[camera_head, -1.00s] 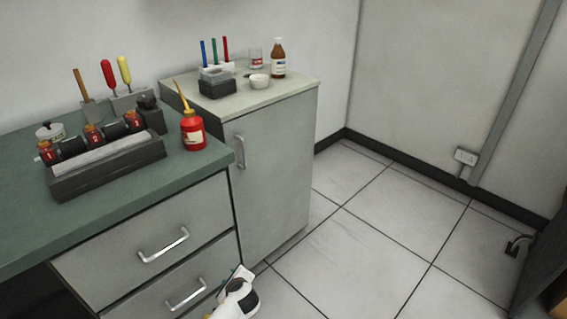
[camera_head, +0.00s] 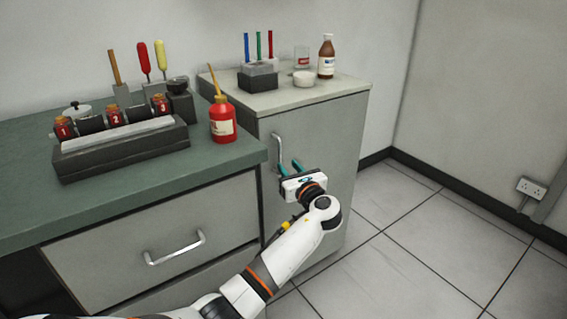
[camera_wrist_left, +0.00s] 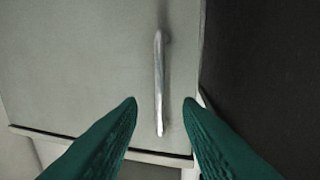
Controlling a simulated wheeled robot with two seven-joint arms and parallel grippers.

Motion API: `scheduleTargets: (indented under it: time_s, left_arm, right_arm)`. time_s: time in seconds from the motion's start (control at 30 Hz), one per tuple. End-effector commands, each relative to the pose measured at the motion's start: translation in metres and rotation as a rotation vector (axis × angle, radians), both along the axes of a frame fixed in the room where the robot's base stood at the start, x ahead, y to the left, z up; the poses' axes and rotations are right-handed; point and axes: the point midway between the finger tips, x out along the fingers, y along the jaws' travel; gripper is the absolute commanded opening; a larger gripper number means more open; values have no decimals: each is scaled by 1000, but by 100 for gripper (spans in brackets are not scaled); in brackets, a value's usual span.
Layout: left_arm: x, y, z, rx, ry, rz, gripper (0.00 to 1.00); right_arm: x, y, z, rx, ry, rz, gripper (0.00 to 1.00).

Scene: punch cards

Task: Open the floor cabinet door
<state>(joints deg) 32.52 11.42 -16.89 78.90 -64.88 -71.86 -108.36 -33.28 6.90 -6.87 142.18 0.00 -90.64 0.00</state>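The floor cabinet door (camera_head: 335,150) is grey and looks shut, with a vertical metal bar handle (camera_head: 277,152) near its left edge. My left gripper (camera_head: 290,167) is open in front of the door, its teal fingertips beside the lower part of the handle. In the left wrist view the handle (camera_wrist_left: 159,85) stands upright between the two teal fingers (camera_wrist_left: 160,103), with space on both sides; no contact shows. The door (camera_wrist_left: 80,60) fills much of that view. My right gripper is not in view.
A green-topped bench (camera_head: 200,155) with a drawer (camera_head: 160,240) stands left of the cabinet. A red oil can (camera_head: 222,122) is near its corner. Tiled floor at right is clear.

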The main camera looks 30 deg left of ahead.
Motion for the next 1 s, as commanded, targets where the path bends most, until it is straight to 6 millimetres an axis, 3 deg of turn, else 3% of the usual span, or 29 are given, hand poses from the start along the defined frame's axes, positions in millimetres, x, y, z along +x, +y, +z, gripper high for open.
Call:
scheduleTargets:
  time_s: [0.1,0.3,0.7,0.9,1.0]
  left_arm:
    - [13,20,-2,0,-1,2,32]
    - [27,39,-1,-1,-1,0,32]
    - [31,45,0,-3,-1,-2,32]
    - [31,45,-1,-3,-1,-2,0]
    - [31,45,-1,-3,-1,-2,0]
  right_arm:
    - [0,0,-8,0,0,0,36]
    - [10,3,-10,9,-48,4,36]
    - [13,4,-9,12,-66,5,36]
    - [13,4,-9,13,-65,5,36]
    - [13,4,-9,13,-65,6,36]
